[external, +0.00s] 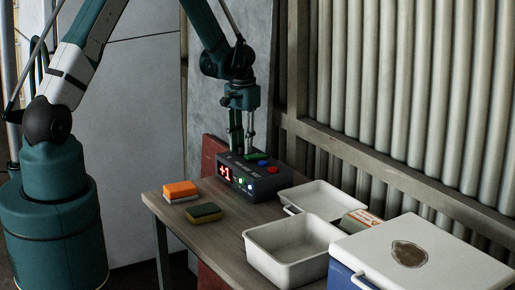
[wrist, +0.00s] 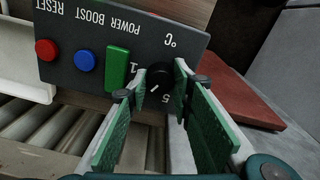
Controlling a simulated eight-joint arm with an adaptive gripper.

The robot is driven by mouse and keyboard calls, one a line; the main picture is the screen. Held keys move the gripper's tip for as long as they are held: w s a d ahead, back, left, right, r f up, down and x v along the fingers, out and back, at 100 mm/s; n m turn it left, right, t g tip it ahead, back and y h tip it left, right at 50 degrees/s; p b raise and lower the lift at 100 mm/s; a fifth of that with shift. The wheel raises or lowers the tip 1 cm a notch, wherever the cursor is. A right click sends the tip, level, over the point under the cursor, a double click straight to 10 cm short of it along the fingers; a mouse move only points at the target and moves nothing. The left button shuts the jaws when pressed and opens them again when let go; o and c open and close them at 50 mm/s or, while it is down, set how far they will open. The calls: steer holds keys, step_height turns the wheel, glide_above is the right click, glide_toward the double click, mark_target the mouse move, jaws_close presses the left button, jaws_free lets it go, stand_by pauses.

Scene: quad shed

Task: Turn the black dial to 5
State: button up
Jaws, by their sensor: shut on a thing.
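The black dial (wrist: 160,76) is on the dark control box (wrist: 85,40), beside the printed °C, with a 1 and a 5 near its rim. My gripper (wrist: 162,85) is shut on the dial, with one green-padded finger at each side. A small white mark on the dial points down and left in the wrist view; its exact setting is hard to tell. In the external view the box (external: 265,188) stands at the table's back, its red display (external: 225,173) reading +1. My gripper (external: 242,143) comes down on it from above; the dial is hidden there.
A green switch (wrist: 117,67), blue button (wrist: 85,60) and red button (wrist: 46,49) sit beside the dial. An orange-topped sponge (external: 180,189), a dark-topped sponge (external: 203,212), a white bin (external: 292,262), a shallow tray (external: 325,211) and a cooler (external: 450,255) share the table (external: 215,244).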

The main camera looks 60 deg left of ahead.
steer(key=shift+n, duration=0.3)
steer(key=n+b, duration=0.4)
steer(key=shift+f+n+b, duration=0.15)
steer(key=shift+n+b, duration=0.2)
steer(key=shift+n, duration=0.05)
steer(key=n+b, duration=0.2)
steer(key=n, duration=0.1)
steer(key=shift+n+b, duration=0.65)
steer(key=shift+n, duration=1.05)
steer(key=o, duration=0.9)
steer(key=shift+r, duration=0.25)
